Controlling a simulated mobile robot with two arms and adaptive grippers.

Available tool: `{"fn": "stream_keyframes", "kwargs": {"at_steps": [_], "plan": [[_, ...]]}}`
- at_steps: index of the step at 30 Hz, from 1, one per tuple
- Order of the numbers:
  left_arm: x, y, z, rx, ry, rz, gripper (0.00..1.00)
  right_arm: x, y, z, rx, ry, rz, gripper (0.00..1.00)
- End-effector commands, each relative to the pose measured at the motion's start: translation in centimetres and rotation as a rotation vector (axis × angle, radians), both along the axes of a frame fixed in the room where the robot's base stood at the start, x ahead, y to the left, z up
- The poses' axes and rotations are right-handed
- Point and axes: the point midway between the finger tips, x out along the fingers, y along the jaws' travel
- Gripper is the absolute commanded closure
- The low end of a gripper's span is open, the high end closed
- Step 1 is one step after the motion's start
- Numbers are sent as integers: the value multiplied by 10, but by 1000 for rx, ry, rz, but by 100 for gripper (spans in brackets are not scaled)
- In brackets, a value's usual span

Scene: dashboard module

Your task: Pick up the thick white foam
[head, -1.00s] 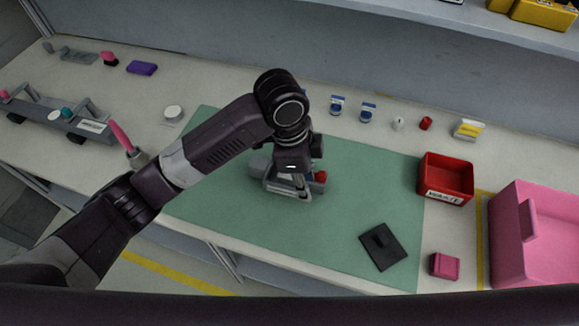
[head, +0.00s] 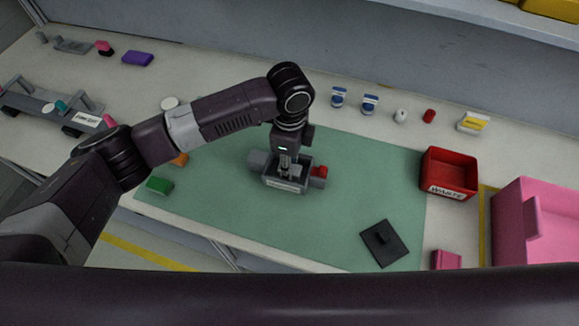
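My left gripper (head: 288,167) points down over the small open grey box (head: 284,186) on the green mat. Its fingertips are at or inside the box opening, and the finger gap is too small to make out. I cannot tell whether it touches or holds anything there. No piece can be surely named as the thick white foam. A small white object (head: 400,116) stands at the back. My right gripper is not in view.
A red bin labelled waste (head: 450,172), a black plate with a knob (head: 383,243) and a large pink bin (head: 540,225) are to the right. Blue-and-white jars (head: 338,97) stand behind. A green block (head: 159,185) lies at left. The mat's right middle is clear.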

Motion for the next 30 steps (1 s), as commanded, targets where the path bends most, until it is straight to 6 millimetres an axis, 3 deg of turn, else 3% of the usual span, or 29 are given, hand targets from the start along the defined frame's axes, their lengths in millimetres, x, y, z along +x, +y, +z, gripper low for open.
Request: {"fn": "stream_keyframes", "kwargs": {"at_steps": [8, 12, 22, 30], "plan": [[-1, 0, -7, 1, 2, -1, 70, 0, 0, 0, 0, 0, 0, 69], [-1, 0, -7, 1, 3, -1, 84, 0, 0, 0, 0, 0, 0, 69], [-1, 0, -6, 1, 2, -1, 84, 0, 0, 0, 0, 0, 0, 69], [0, -1, 18, -2, -2, -2, 84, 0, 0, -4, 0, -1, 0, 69]]}}
